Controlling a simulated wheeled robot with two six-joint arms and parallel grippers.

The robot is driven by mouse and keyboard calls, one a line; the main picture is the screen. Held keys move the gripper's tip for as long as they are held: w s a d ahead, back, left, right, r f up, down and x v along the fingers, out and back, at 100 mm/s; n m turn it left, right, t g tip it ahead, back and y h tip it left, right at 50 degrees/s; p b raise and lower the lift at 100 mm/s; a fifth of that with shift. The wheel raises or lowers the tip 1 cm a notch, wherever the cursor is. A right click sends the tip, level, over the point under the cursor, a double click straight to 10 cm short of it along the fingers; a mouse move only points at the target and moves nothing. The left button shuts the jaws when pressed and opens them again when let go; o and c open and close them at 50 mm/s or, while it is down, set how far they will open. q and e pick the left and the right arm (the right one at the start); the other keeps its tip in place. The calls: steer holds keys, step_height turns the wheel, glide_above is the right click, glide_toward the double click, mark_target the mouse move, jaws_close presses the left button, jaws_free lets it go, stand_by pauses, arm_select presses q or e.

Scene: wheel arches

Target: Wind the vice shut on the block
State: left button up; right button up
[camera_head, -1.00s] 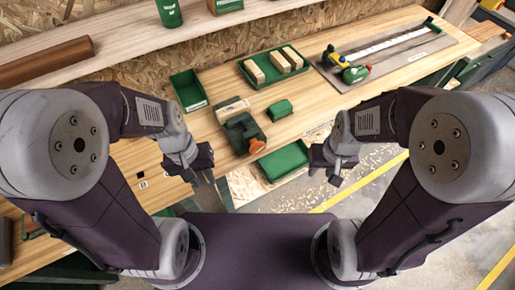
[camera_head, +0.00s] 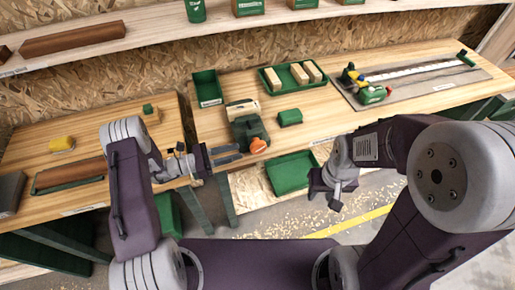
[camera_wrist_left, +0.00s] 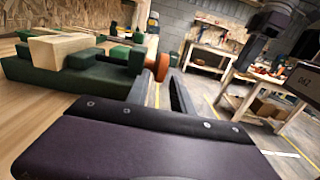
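The green vice (camera_head: 249,129) stands at the front edge of the bench, its orange handle (camera_head: 259,146) facing the front. A pale wooden block (camera_head: 241,107) sits at the vice's far end; I cannot tell whether the jaws touch it. My left gripper (camera_head: 240,154) is open and empty, fingers pointing at the handle from the left. In the left wrist view the orange handle (camera_wrist_left: 162,67) shows ahead, between the two fingers and apart from them; the block (camera_wrist_left: 58,48) shows at left. My right gripper (camera_head: 328,202) hangs in front of the bench, empty, and looks open.
A green tray of wooden blocks (camera_head: 262,77), an empty green bin (camera_head: 206,90) and a small green object (camera_head: 290,117) stand around the vice. A green tray (camera_head: 289,185) lies below the bench edge. A plane-like tool (camera_head: 368,94) is at right.

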mark_target(258, 146)
arm_select(q)
steer(key=p+x, duration=0.2)
steer(key=x, duration=0.7)
steer(key=shift+s+d, duration=0.1)
jaws_close()
